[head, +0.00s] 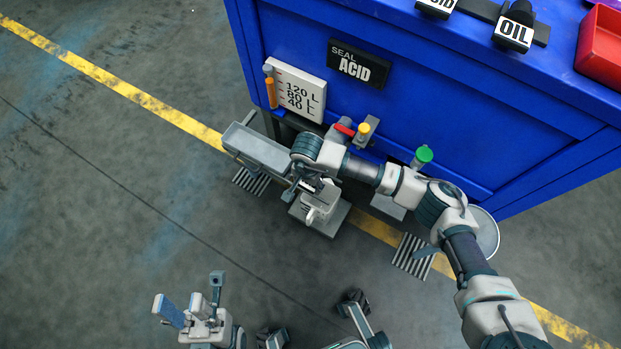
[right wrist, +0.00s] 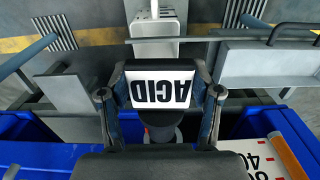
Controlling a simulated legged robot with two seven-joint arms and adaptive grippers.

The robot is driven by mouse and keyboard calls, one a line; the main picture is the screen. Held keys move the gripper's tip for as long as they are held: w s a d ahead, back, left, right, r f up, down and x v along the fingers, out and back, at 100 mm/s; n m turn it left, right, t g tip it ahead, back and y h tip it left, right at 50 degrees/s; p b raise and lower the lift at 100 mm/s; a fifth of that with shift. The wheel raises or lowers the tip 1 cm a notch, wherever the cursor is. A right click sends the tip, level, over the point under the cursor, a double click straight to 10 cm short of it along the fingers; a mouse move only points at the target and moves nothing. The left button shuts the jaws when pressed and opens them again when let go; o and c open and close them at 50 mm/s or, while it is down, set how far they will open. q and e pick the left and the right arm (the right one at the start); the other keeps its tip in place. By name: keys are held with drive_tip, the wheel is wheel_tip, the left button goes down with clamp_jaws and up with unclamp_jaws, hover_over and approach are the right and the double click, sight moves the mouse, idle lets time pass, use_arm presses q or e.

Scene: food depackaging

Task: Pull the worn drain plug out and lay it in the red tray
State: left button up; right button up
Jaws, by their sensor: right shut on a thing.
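My right gripper (right wrist: 161,92) is shut on a dark plug (right wrist: 160,119) with a white ACID label, upside down in the right wrist view. The plug sits between both fingers; I cannot tell whether it is clear of the drain. In the head view my right arm reaches left along the tank front and mostly hides the gripper and plug. The red tray (head: 603,48) is on the tank top at the far right, cut by the picture edge. My left gripper (head: 190,298) is open and empty over the floor at lower left.
The blue tank (head: 440,110) carries a SEAL ACID sign (head: 358,64) and a level gauge (head: 296,91). Plugs labelled OIL (head: 514,30) and, partly cut off, ACID (head: 438,7) sit on top. A grey trough (head: 258,150) stands left of my right wrist. Floor at left is clear.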

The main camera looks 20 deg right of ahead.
drive_tip(key=shift+s+a+p, duration=0.4)
drive_tip(key=shift+s+a, duration=0.35)
drive_tip(key=shift+a, duration=0.2)
drive_tip(key=shift+r, duration=0.1)
